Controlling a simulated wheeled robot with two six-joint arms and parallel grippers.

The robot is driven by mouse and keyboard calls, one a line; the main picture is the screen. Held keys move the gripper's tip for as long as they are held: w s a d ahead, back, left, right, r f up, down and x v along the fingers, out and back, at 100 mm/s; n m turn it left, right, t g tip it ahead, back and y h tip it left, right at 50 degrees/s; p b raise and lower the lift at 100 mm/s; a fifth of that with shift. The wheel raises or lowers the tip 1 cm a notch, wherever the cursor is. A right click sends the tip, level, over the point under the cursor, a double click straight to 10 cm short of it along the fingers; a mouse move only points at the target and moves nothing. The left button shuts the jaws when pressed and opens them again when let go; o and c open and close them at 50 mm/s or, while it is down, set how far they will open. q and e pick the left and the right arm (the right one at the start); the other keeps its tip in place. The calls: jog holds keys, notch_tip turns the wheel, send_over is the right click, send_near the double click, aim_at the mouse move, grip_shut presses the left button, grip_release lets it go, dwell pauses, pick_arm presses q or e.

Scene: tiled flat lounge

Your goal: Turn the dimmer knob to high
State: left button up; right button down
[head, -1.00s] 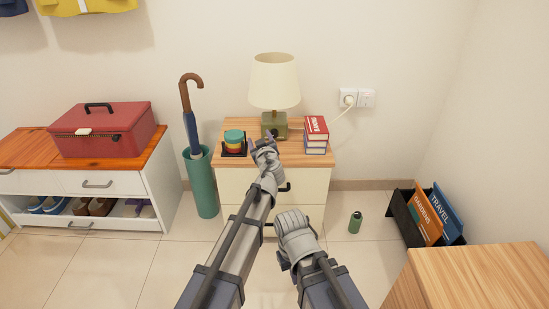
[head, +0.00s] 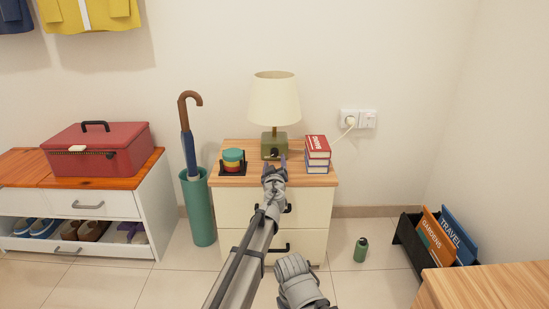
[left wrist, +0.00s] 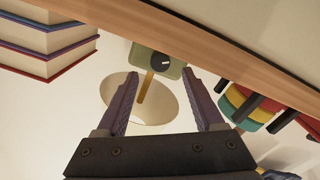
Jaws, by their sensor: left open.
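The table lamp (head: 274,100) has a cream shade and a green square base (head: 274,147) on the wooden-topped nightstand. In the left wrist view, which is upside down, the black dimmer knob (left wrist: 160,60) sits on the face of the green base (left wrist: 143,54), with a white mark pointing to the picture's right. My left gripper (head: 275,160) is open in front of the base. Its two purple fingers (left wrist: 161,76) stand apart on either side of the knob in that view, not visibly touching it. My right arm's grey end shows low in the head view; its fingers are hidden.
An umbrella stand (head: 198,208) is further left. A green bottle (head: 361,249) stands on the floor.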

aim_at(274, 154)
pick_arm(q)
jog(key=w, duration=0.5)
jog(key=shift+w, duration=0.25)
jog(key=shift+c, duration=0.2)
grip_shut()
